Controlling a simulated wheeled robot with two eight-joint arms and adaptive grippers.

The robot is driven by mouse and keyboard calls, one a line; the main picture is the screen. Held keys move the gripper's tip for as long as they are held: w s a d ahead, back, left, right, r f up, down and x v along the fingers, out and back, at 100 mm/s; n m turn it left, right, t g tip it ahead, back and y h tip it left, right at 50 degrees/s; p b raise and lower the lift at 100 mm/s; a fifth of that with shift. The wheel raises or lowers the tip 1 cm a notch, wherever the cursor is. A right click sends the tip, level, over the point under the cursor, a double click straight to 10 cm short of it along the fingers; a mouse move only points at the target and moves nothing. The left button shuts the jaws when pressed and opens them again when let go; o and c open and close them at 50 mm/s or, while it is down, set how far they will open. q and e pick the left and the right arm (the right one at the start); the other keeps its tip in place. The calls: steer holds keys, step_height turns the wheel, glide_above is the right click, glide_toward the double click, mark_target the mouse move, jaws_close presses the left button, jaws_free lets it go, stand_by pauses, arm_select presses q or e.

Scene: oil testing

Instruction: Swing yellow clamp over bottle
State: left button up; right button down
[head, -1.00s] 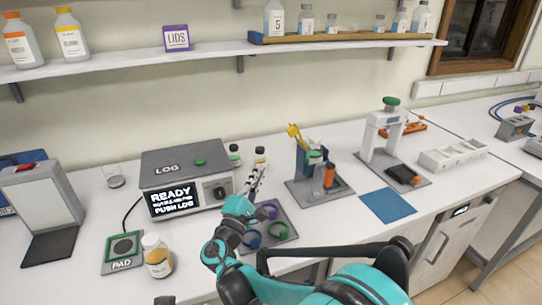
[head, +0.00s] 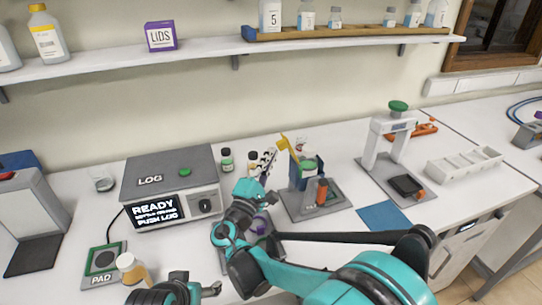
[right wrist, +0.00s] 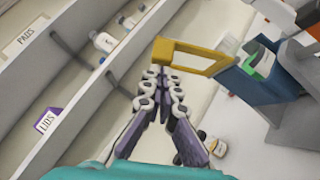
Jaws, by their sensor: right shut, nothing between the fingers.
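The yellow clamp (head: 288,146) stands tilted up and to the left from the blue stand (head: 296,174). In the right wrist view the yellow clamp (right wrist: 194,52) is an open frame just beyond my fingertips; I cannot tell whether they touch. The green-capped bottle (head: 308,167) sits in the stand, and the clamp is beside it, not over it. The bottle's green cap (right wrist: 264,62) also shows in the right wrist view. My right gripper (head: 264,162) is shut and empty, left of the clamp. My left gripper (head: 197,284) is at the bottom edge, its jaw state unclear.
A grey LOG machine (head: 172,180) stands left of my right gripper. A white press stand (head: 390,150) is to the right, with a blue mat (head: 384,216) in front.

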steer(key=w+d+r+m+g+y+p, duration=0.3)
steer(key=d+r+m+g+p, duration=0.45)
steer(key=p, duration=0.65)
steer(key=w+d+f+m+g+y+p, duration=0.2)
steer(key=d+f+m+y+p, duration=0.1)
steer(key=d, duration=0.6)
steer(key=f+m+y, duration=0.1)
steer(key=f+y, duration=0.1)
steer(key=shift+w+d+y, duration=0.25)
steer(key=shift+w+y, duration=0.05)
steer(key=shift+r+g, duration=0.15)
steer(key=shift+g, duration=0.1)
steer(key=shift+r+p, duration=0.55)
steer(key=shift+r, duration=0.2)
